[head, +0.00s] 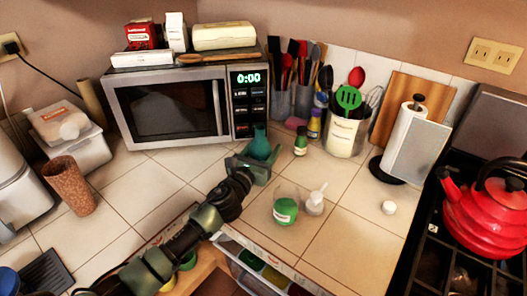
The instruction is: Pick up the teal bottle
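The teal bottle (260,145) stands on the tiled counter just in front of the right end of the microwave. Its neck and upper body show, and its lower part is hidden behind my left gripper. My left arm comes in from the lower left, and its gripper (251,166) is right at the bottle. The fingers are small and partly overlap the bottle, so I cannot tell whether they touch or grip it. My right gripper is not in view.
A small dark green bottle (300,142) and a yellow-labelled bottle (314,125) stand to the right. The microwave (166,106) is close behind. An open drawer (262,262) lies below the counter edge.

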